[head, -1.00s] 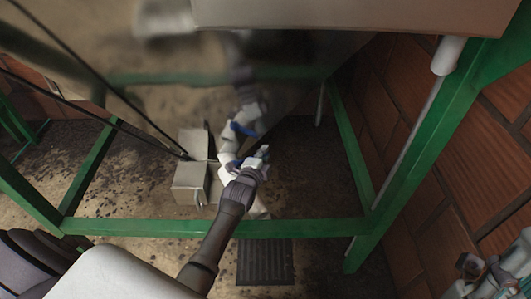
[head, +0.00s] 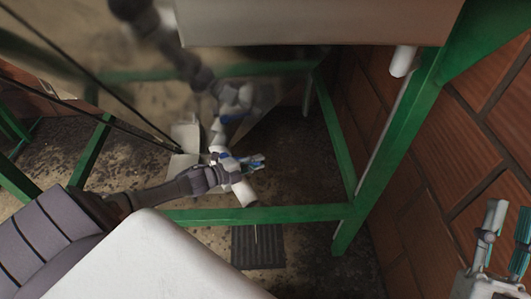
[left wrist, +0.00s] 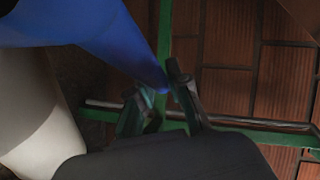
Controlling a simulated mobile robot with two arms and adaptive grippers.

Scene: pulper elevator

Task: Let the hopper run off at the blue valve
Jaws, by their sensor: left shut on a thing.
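The hopper (head: 120,35) is a shiny metal body that mirrors the floor and my left arm. A white outlet pipe (head: 245,192) slants down below it, over a floor grate. A thin pale line hangs between pipe and grate; I cannot tell whether it is liquid. My left gripper (head: 262,161) is at the valve on this pipe, in the middle of the head view. In the left wrist view, the blue valve handle (left wrist: 100,28) reaches between its fingers, and the gripper is shut on the handle's end. My right gripper (head: 506,235) is open and empty at the lower right.
A green frame (head: 290,214) surrounds the valve, with a low bar in front and a post at right. A dark floor grate (head: 258,247) lies under the pipe. A brick wall (head: 460,150) closes the right side. A metal ledge (head: 310,25) overhangs above.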

